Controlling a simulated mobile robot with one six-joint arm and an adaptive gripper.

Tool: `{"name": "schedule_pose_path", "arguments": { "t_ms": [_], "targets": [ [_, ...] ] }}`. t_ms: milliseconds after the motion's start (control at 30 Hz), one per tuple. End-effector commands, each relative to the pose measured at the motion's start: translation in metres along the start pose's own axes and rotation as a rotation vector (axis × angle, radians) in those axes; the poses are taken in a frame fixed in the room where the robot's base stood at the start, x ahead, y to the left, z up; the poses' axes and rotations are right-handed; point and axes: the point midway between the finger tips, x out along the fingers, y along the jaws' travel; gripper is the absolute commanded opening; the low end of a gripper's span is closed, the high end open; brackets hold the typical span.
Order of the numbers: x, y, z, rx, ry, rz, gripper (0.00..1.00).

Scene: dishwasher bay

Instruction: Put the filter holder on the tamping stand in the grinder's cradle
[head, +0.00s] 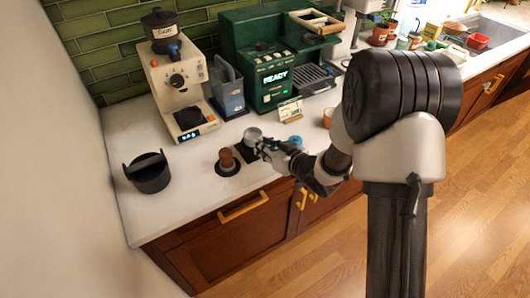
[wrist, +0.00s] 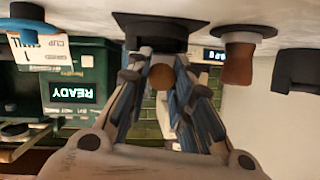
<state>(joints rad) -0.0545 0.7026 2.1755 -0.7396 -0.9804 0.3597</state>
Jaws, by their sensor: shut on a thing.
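The filter holder (head: 253,134), with a round metal basket, sits at the tamping stand (head: 240,153), a dark block near the counter's front. My gripper (head: 270,147) comes in from the right and is shut on the filter holder's handle. In the wrist view, which is upside down, the handle's round brown end (wrist: 162,77) shows between my fingers (wrist: 163,90), with the dark stand (wrist: 150,28) just beyond. Whether the holder still touches the stand I cannot tell.
A wooden-handled tamper (head: 227,158) stands on a dark mat left of the stand. A black knock box (head: 150,173) is farther left. A blue-grey container (head: 227,88) and the green coffee machine (head: 262,75) stand behind.

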Motion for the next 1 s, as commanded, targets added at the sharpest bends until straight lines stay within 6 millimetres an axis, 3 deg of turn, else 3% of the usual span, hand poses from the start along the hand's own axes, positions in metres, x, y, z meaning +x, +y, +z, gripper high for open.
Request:
{"name": "schedule_pose_path", "arguments": {
  "t_ms": [100,467,500,767,1000],
  "targets": [
    [0.0056,0.0023,0.0124,0.000,0.002,0.000,0.00],
    [0.0068,0.0028,0.0152,-0.001,0.002,0.000,0.00],
    [0.0064,0.0026,0.0157,0.000,0.000,0.000,0.23],
    [0.0061,0.0024,0.0151,0.000,-0.001,0.000,0.40],
    [0.0061,0.0025,0.0151,0.000,0.000,0.000,0.41]
  ]
}}
